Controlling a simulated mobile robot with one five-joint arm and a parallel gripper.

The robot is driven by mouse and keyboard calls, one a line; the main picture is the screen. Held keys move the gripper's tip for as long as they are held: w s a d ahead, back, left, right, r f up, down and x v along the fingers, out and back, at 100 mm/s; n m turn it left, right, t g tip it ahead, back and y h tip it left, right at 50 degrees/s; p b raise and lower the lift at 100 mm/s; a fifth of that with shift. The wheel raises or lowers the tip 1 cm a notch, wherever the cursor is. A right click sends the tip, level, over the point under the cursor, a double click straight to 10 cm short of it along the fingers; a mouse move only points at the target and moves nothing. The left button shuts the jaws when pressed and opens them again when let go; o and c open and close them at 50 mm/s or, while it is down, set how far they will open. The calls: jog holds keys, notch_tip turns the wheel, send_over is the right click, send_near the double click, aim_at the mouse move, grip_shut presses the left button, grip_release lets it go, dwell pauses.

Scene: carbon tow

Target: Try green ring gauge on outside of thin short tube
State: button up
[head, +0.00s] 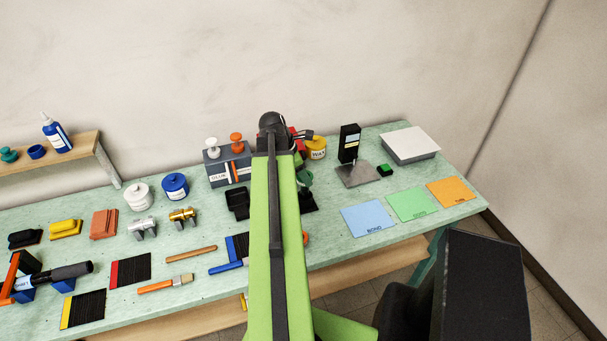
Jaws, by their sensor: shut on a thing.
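My green arm reaches forward over the middle of the bench. The dark end of the arm shows at its top, and my gripper's fingers are hidden behind it or too small to make out. What they hold cannot be seen. A dark green rounded thing (305,179), possibly the green ring gauge, shows just right of my arm above a black holder (309,202). The arm covers part of both, and I cannot tell whether the green thing touches the holder. I cannot make out the thin short tube.
Blue (368,218), green (412,204) and orange (451,191) mats lie at the right. A black upright device (349,143) stands behind them near a pale box (410,145). Jars, brushes, clamps and tube bundles crowd the left.

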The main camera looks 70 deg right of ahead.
jog(key=shift+f+b, duration=0.6)
jog(key=shift+f, duration=0.05)
jog(key=shift+f+b, duration=0.35)
jog(key=shift+f+b, duration=0.7)
dwell(1.2)
